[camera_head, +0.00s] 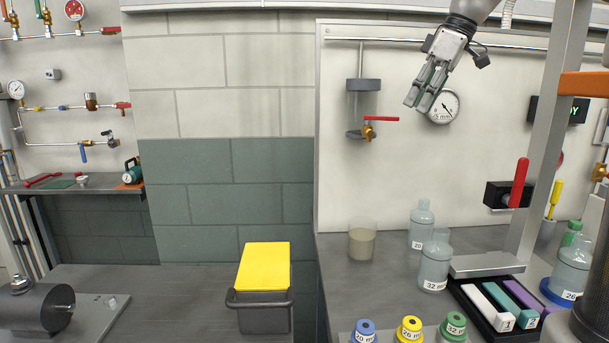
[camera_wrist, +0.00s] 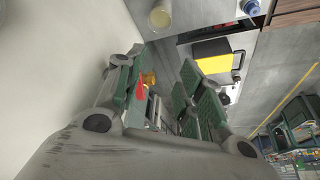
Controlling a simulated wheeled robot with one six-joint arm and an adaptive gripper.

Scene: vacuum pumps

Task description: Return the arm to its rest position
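My gripper (camera_head: 418,101) is raised at the upper right in the head view, in front of the white panel and close to the round gauge (camera_head: 443,107). In the wrist view, the two green-padded fingers of my gripper (camera_wrist: 163,85) stand apart with a gap between them. Nothing is held in that gap. The red-handled brass valve (camera_head: 369,131) on the panel is left of and below my gripper in the head view. Its red handle (camera_wrist: 139,89) shows behind the fingers in the wrist view.
A beaker (camera_head: 361,243), clear bottles (camera_head: 434,263) and a black tray (camera_head: 470,304) stand on the bench below. A grey post (camera_head: 551,120) rises to the right of my gripper. A yellow-topped box (camera_head: 264,266) is at lower centre. The wall left of the panel is clear.

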